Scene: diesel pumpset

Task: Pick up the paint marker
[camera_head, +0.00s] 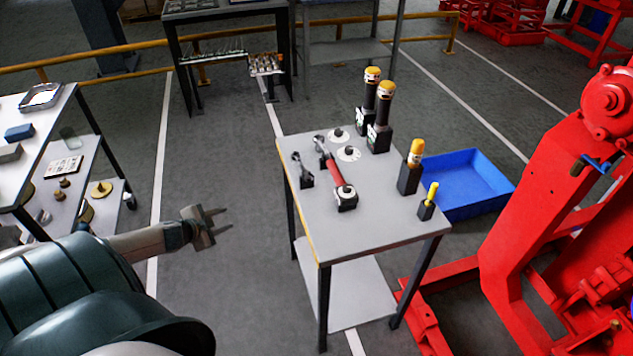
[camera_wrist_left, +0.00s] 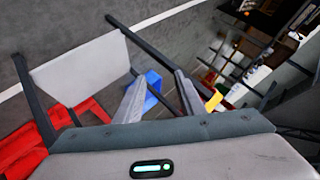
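The likely paint marker (camera_head: 431,192) is the small, thin yellow stick standing upright in a small dark holder (camera_head: 426,211). It is near the right front corner of the grey table (camera_head: 362,235). My left gripper (camera_head: 224,220) is to the left of that table, well apart from the marker, with its fingers spread and nothing between them. In the left wrist view its two fingers (camera_wrist_left: 159,98) are also apart and empty. I cannot make out the marker in the left wrist view. My right gripper is in neither view.
A larger yellow-topped tool (camera_head: 415,155) stands just behind the marker. Two taller yellow-topped tools (camera_head: 384,105) and a red-handled tool (camera_head: 337,175) are on the table. A blue bin (camera_head: 465,185) and red machine (camera_head: 545,190) are right. Floor between my gripper and the table is clear.

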